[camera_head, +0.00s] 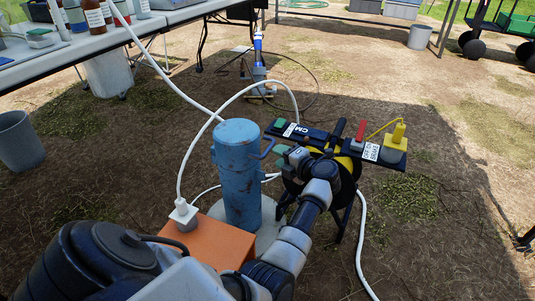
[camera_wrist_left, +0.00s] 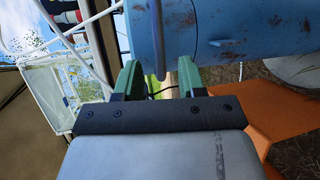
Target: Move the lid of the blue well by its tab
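The blue well (camera_head: 240,185) is a worn, upright blue pipe in the middle of the head view. Its round lid (camera_head: 237,131) sits on top, with a thin curved blue tab (camera_head: 266,151) on its right side. My left gripper (camera_head: 285,156) is just right of the tab, its green fingers pointing at the well. In the left wrist view the fingers (camera_wrist_left: 160,78) are apart, and the narrow blue tab (camera_wrist_left: 158,45) lines up with the gap between them. I cannot tell whether they touch it. The well (camera_wrist_left: 250,30) fills the top there. My right gripper is not in view.
A cable reel with a dark panel (camera_head: 335,143) and yellow plug (camera_head: 394,140) stands close right, behind my arm. White hoses loop around the well. A table (camera_head: 95,40) is upper left.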

